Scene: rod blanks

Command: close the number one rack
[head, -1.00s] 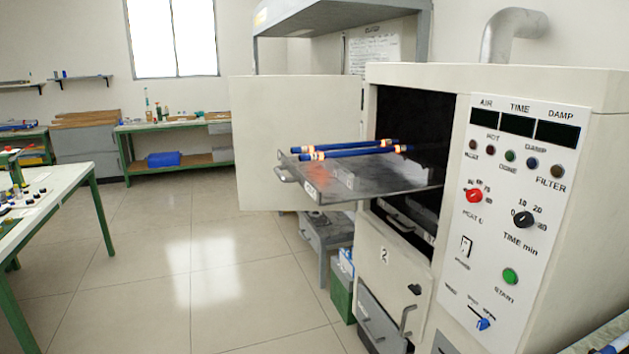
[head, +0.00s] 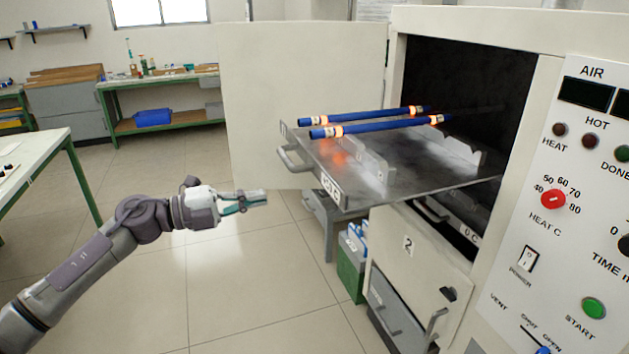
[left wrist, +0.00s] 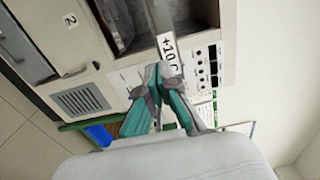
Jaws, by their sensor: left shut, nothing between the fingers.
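The pulled-out upper rack (head: 405,190) is a grey metal tray sticking out of the oven's dark chamber. It has a handle (head: 290,160) and a white label (head: 331,188) on its front. Two blue rods (head: 375,127) with glowing orange bands lie across its raised supports. My left gripper (head: 262,197) is shut and empty, left of the rack's front and apart from the handle in the head view. In the left wrist view its fingertips (left wrist: 164,72) are together, and the label (left wrist: 167,50) appears just beyond them. My right gripper is not in view.
The upper oven door (head: 300,85) stands open to the left behind the rack. Below is a shut door marked 2 (head: 408,275). The control panel (head: 565,200) is at the right. A green-legged table (head: 35,170) stands at the left.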

